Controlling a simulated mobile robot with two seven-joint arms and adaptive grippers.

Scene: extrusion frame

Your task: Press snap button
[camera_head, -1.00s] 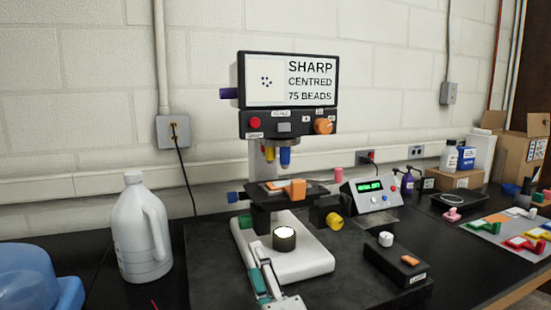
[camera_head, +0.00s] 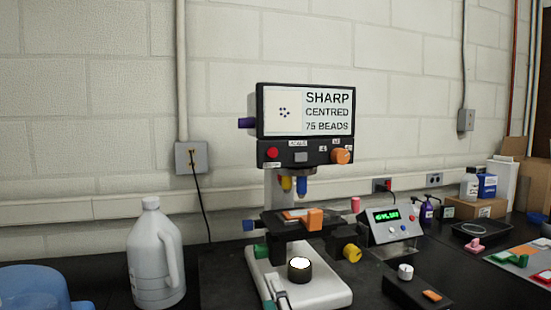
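A microscope-like instrument stands on the bench, with a screen (camera_head: 305,111) reading "SHARP CENTRED 75 BEADS". The small labels there are too blurred to read surely, so I cannot tell which is the snap button. My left gripper is not in view.
A white jug (camera_head: 156,255) and a blue container (camera_head: 34,290) stand left. A stage (camera_head: 283,217) and a lit round lamp (camera_head: 299,268) sit below the panel. A control box (camera_head: 391,222) and a black box (camera_head: 412,289) stand right. The air before the panel is clear.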

